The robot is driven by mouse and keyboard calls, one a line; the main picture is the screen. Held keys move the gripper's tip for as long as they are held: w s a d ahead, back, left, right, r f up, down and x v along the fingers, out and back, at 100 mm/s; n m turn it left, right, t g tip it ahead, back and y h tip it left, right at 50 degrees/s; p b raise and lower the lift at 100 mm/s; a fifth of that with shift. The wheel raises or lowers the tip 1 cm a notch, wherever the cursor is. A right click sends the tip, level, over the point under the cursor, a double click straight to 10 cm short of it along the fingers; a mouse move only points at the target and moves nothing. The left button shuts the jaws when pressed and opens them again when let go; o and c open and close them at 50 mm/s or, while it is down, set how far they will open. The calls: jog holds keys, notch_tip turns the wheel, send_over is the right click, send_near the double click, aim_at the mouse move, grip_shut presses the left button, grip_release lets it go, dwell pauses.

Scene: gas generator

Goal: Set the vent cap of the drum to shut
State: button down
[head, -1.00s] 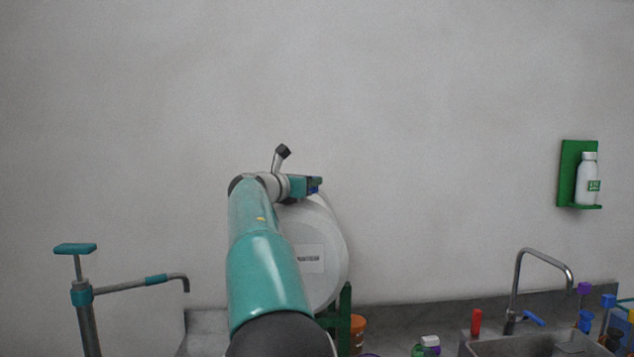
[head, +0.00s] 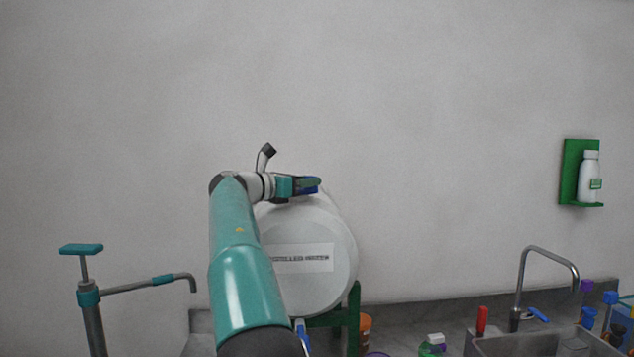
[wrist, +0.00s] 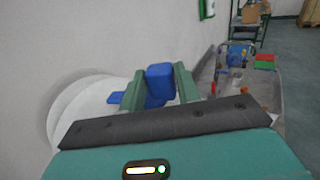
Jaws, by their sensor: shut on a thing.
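The white drum (head: 335,235) lies on its side on a green stand, its round labelled end facing me. It also shows in the wrist view (wrist: 72,110), at the left. The blue vent cap (wrist: 160,86) is on top of the drum. My gripper (head: 312,184) is at the drum's top, reaching in from the left. In the wrist view, its two green fingers (wrist: 159,80) stand on either side of the cap's raised blue part, shut on it. A flat blue piece (wrist: 115,98) shows left of the fingers. The cap's base is hidden.
A hand pump (head: 90,300) stands at the left. A sink with a curved tap (head: 545,255) is at the right, with bottles beside it. A green wall holder (head: 572,170) carries a white bottle. The wall is close behind the drum.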

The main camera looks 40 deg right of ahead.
jog(key=shift+w+a+r+t, duration=0.1)
jog(key=shift+w+a+t, duration=0.05)
jog(key=shift+w+a, duration=0.4)
jog(key=shift+w+a+r+t, duration=0.15)
jog(key=shift+w+a, duration=0.2)
jog(key=shift+a, duration=0.35)
jog(key=shift+f, duration=0.15)
jog(key=shift+w+f, duration=0.15)
jog(key=c, duration=1.1)
grip_release()
jog(key=shift+w+d+f, duration=0.1)
jog(key=shift+w+f, duration=0.1)
jog(key=shift+w, duration=0.1)
jog(key=shift+s+d, duration=0.1)
jog(key=shift+s, duration=0.25)
